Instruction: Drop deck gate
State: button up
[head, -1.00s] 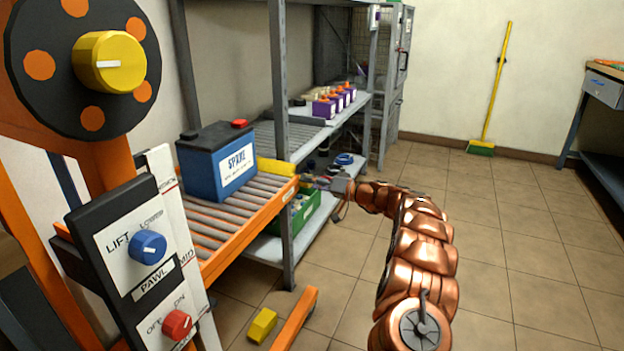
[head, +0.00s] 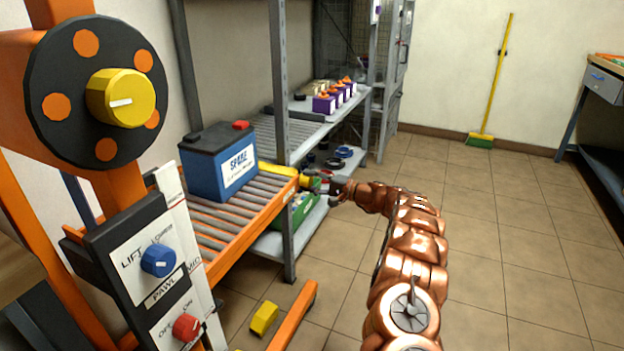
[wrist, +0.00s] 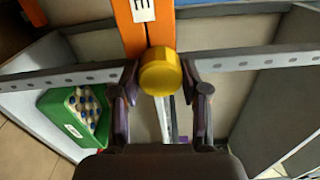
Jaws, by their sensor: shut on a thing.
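The deck gate appears to be the yellow bar (head: 277,170) across the far end of the orange roller deck (head: 246,238), behind the blue battery marked SPARE (head: 222,165). A round yellow knob (wrist: 160,76) is at the deck's right far corner, by the orange rail end in the wrist view. My gripper (head: 312,182) reaches that corner from the right. In the wrist view its two dark fingers stand on either side of the knob, and it is shut on it. The battery hides part of the bar.
A grey shelf rack (head: 285,230) stands past the deck, with purple batteries (head: 325,103) on it and a green bin (head: 300,210) below. The lift's control panel (head: 150,262) is close at left. A yellow block (head: 264,318) is low in front.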

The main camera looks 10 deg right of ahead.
jog(key=shift+a+m, duration=0.2)
jog(key=shift+m, duration=0.4)
jog(key=o, duration=1.1)
jog(key=shift+o, duration=0.2)
jog(key=shift+d, duration=0.15)
jog(key=v, duration=1.2)
